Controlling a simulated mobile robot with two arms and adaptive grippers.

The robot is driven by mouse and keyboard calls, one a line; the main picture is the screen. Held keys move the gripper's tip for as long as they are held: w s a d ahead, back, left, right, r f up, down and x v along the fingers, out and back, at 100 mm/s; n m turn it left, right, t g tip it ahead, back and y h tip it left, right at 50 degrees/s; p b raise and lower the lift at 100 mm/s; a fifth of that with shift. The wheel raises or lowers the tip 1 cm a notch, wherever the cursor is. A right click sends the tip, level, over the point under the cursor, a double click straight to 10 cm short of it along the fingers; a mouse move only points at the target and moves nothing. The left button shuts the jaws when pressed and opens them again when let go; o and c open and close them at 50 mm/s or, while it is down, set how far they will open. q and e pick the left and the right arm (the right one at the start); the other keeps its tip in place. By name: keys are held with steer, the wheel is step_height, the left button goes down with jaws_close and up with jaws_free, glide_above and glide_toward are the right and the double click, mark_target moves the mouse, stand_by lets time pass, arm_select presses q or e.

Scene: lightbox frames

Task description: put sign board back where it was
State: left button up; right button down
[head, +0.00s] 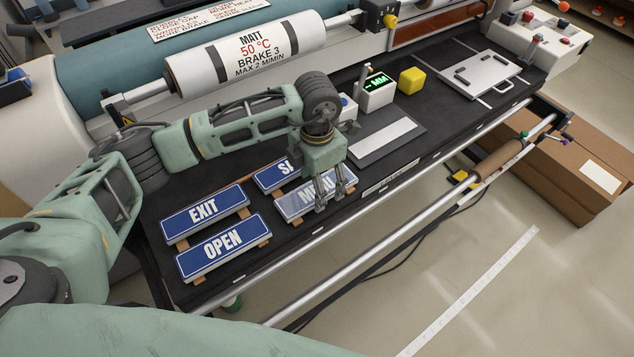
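Several blue signs with white letters lie on a black work surface: EXIT (204,211), OPEN (223,247), MENU (300,209) and one partly hidden sign starting with S (273,177). My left gripper (333,202) points down over the right part of the MENU sign. Its two fingers are apart, with blue sign showing between them. I cannot tell whether the fingertips touch the sign. The gripper and arm hide most of the sign behind MENU. My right gripper is not in view.
A white roller (245,52) runs along the back. Right of my gripper are a grey plate (385,140), a display box (377,92), a yellow cube (411,80) and a white panel (487,72). A metal rail (400,220) runs along the front. Cardboard boxes (560,160) stand at right.

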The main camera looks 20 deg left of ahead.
arm_select(q)
step_height(320, 180, up, 11)
steer(key=b, duration=0.2)
steer(key=shift+b, duration=0.4)
